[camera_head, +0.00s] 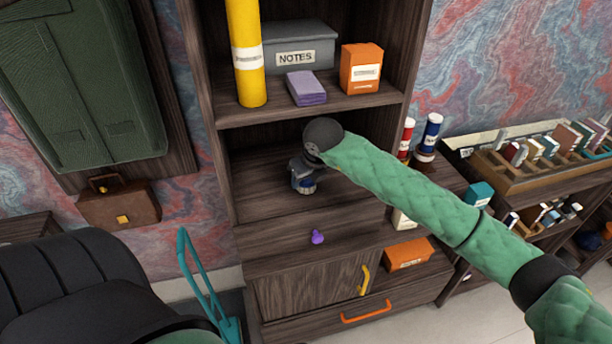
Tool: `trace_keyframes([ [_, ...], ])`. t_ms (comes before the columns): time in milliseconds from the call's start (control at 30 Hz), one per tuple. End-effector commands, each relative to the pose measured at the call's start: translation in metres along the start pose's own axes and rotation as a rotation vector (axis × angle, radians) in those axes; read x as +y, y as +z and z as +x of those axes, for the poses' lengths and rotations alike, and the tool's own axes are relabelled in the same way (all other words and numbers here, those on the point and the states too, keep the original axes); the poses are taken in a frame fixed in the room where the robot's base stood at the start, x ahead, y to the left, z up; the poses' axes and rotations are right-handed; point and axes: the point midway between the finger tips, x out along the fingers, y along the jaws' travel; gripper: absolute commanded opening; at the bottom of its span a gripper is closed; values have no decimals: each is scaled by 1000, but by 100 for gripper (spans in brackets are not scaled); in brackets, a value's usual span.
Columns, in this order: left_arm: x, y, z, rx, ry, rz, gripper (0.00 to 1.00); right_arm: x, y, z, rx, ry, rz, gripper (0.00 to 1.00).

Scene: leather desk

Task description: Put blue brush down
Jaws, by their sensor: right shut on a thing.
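My right arm reaches in from the lower right to a wooden shelf unit (270,205). My right gripper (303,184) points down in the open middle compartment, just above or at its wooden surface. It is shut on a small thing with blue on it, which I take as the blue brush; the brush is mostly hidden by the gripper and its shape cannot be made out. Whether the brush touches the shelf surface cannot be told. My left gripper is not in view.
The shelf above holds a yellow tube (246,60), a grey NOTES box (299,42), a purple block (306,88) and an orange box (361,70). The compartment's left part is clear.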

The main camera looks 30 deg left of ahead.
Motion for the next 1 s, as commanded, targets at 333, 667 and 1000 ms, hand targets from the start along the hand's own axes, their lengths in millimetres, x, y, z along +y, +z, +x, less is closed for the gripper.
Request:
trace_keyframes([
  [333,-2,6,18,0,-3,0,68,0,-2,6,-2,-1,-1,21],
  [667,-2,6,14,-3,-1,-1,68,0,-3,6,-2,-1,-1,21],
  [1000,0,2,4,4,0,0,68,0,-3,7,-2,-1,-1,57],
])
